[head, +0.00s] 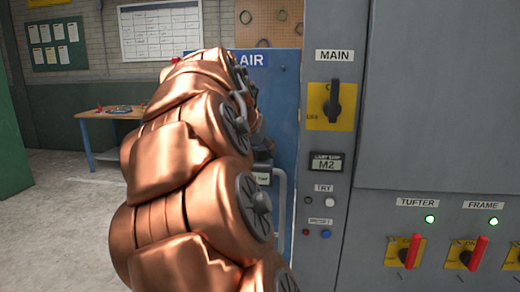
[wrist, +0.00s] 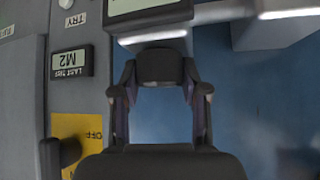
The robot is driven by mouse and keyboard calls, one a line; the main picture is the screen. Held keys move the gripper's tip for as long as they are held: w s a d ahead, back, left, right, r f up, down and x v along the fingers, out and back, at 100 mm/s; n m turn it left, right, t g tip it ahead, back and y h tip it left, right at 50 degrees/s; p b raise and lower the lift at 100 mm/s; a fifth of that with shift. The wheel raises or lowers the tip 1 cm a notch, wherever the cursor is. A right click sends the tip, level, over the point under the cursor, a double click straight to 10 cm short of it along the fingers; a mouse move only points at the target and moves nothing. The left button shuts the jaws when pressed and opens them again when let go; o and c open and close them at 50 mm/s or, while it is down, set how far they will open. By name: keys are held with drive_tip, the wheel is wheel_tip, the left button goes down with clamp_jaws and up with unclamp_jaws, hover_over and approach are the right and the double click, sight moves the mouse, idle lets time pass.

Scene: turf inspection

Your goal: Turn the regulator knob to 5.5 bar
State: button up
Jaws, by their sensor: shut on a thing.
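The regulator knob (wrist: 160,66) is a dark, rounded piece in the wrist view, in front of the blue panel. My gripper (wrist: 161,82) has a finger on each side of it and is shut on it. A grey housing with a pale display (wrist: 140,4) is cut off at the top edge of the wrist view, so its reading cannot be made out. In the head view my copper-coloured arm covers most of the blue AIR panel (head: 285,110) and hides the knob. A small, pale green display (head: 263,179) shows beside the arm, too small to read.
A grey cabinet stands right of the panel, with a MAIN switch (head: 333,102) on a yellow plate, an M2 display (head: 327,163) and small buttons. Red-handled TUFTER (head: 410,251) and FRAME (head: 474,253) switches are lower right. A workbench (head: 108,115) stands back left; floor there is clear.

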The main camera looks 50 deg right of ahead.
drive_tip(key=shift+n+t+y+b, duration=0.85)
drive_tip(key=shift+n+t, duration=0.55)
drive_tip(key=shift+n, duration=0.5)
drive_tip(key=o, duration=1.1)
drive_tip(key=shift+o, duration=0.2)
drive_tip(key=v, duration=1.2)
